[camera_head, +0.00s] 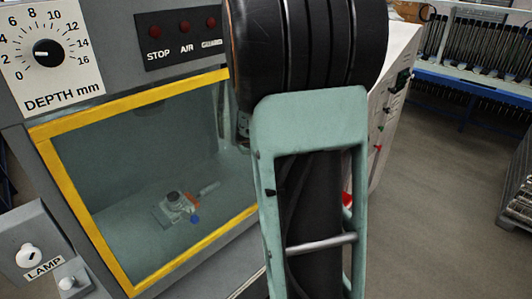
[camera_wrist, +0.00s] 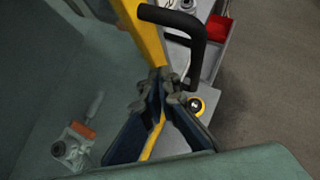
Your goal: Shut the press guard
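The press guard is a yellow-framed panel (camera_head: 86,217) on the front of the grey press in the head view. The press interior shows within the frame. My arm covers its right part, and I cannot tell how far the guard stands from shut. In the wrist view, a yellow frame bar (camera_wrist: 146,38) runs down behind my gripper (camera_wrist: 166,88), beside a bent black handle (camera_wrist: 196,48). The fingers converge with their tips close together, near the handle's lower end; nothing clearly shows held between them. The gripper is hidden behind my arm in the head view.
A small metal fixture (camera_head: 175,205) with an orange part sits inside the press; it also shows in the wrist view (camera_wrist: 72,148). A lamp switch box (camera_head: 38,248) stands at lower left. A red bin (camera_wrist: 217,33) is at upper right. Open floor (camera_head: 440,190) lies to the right.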

